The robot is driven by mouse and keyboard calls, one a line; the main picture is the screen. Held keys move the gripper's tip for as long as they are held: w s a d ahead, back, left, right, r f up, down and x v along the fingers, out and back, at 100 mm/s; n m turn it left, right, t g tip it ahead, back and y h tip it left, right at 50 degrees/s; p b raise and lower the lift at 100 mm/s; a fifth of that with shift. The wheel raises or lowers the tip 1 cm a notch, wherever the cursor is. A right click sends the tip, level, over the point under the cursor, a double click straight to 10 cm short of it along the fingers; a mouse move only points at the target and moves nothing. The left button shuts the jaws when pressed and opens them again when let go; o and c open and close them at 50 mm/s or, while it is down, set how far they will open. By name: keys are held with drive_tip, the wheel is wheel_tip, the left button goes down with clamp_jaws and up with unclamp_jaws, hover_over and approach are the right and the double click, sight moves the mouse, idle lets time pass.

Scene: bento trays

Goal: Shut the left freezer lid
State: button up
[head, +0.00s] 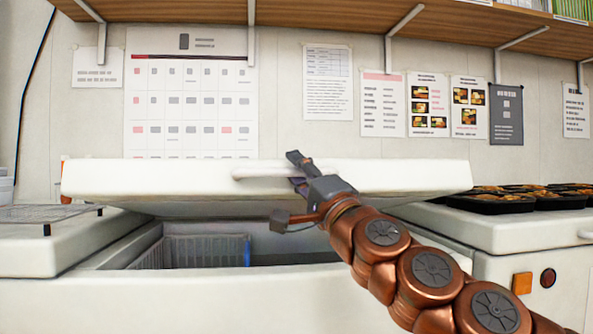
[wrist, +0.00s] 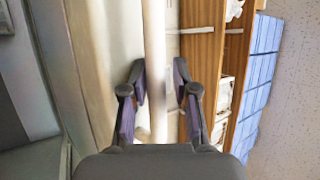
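A thick white freezer lid (head: 150,181) is partly raised in the middle of the head view, above an open freezer bay (head: 205,226). Its pale bar handle (head: 258,172) runs along the front edge. My gripper (head: 297,170) is at the right part of this handle. In the wrist view the handle (wrist: 154,60) runs between the two fingers of my gripper (wrist: 160,72), which stand apart with gaps on both sides. I cannot tell whether a finger touches it. The lid's hinge edge is hidden.
A wire basket (head: 205,250) sits inside the bay. A white surface with a wire rack (head: 50,213) lies left. Black food trays (head: 505,203) stand on the white top at right (head: 480,235). A wooden shelf (head: 330,20) hangs above the lid.

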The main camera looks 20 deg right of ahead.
drive_tip(key=shift+r, duration=0.1)
wheel_tip(320, 180, up, 9)
drive_tip(key=shift+d+r, duration=0.1)
drive_tip(key=shift+d, duration=0.05)
drive_tip(key=shift+s+r, duration=0.15)
drive_tip(key=shift+r, duration=0.25)
drive_tip(key=shift+f, duration=0.1)
drive_tip(key=shift+c, duration=0.3)
